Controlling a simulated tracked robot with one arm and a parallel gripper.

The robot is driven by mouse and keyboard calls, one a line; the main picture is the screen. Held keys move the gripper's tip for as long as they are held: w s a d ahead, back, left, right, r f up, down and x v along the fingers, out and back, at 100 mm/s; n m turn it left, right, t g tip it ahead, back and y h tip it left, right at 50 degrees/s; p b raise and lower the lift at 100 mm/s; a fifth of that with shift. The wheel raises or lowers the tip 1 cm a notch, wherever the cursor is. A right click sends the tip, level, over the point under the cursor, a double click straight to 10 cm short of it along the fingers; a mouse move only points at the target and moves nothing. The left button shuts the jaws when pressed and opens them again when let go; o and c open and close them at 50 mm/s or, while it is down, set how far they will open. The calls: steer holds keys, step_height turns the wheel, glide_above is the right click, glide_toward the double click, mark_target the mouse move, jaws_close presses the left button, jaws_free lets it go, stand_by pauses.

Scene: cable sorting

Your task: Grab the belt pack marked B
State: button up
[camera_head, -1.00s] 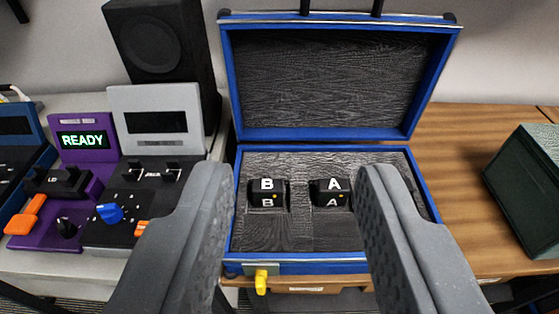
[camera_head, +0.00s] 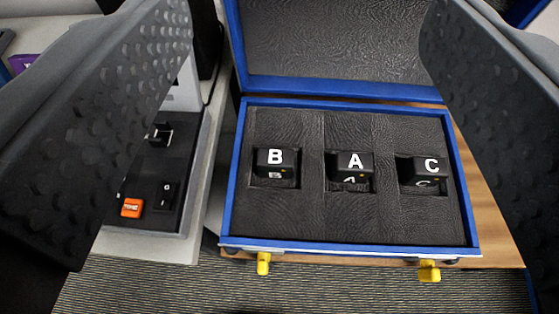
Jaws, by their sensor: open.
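The belt pack marked B (camera_head: 276,161) is a small black block with a white letter on it. It sits in the left slot of the black foam inside an open blue case (camera_head: 345,245). The belt pack marked A (camera_head: 351,165) sits in the middle slot. The belt pack marked C (camera_head: 424,168) sits in the right slot. My gripper (camera_head: 310,140) is open and empty. Its two wide fingers stand at the left and right of the picture, with the case between and beyond them. The B pack is untouched and in plain sight.
The raised case lid (camera_head: 335,45) stands behind the slots. Yellow latches (camera_head: 263,263) hang at the case's front edge. A grey and black console (camera_head: 155,190) with an orange button stands close at the left on a pale table. Bare wood (camera_head: 500,225) shows at the right.

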steer(key=w+d+f+n+g+y+p, duration=0.2)
steer(key=w+f+n+g+y+p, duration=0.15)
steer(key=w+f+p, duration=0.3)
steer(key=w+d+f+n+g+y+p, duration=0.2)
steer(key=w+f+n+g+p, duration=0.3)
steer(key=w+f+p, duration=0.15)
steer(key=n+g+y+p, duration=0.4)
steer(key=n+y+p, duration=0.25)
steer(key=p, duration=0.45)
glide_toward(284, 158)
steer(key=shift+n, duration=0.3)
steer(key=x, duration=0.4)
steer(key=shift+w+a+r, duration=0.1)
steer(key=shift+a+r, duration=0.1)
steer(key=shift+a, duration=0.05)
steer(key=shift+f+p+x, duration=0.15)
steer(key=shift+x, duration=1.3)
steer(key=shift+f+p+x, duration=0.15)
steer(key=shift+x, duration=1.3)
steer(key=shift+d, duration=0.15)
steer(key=c, duration=1.3)
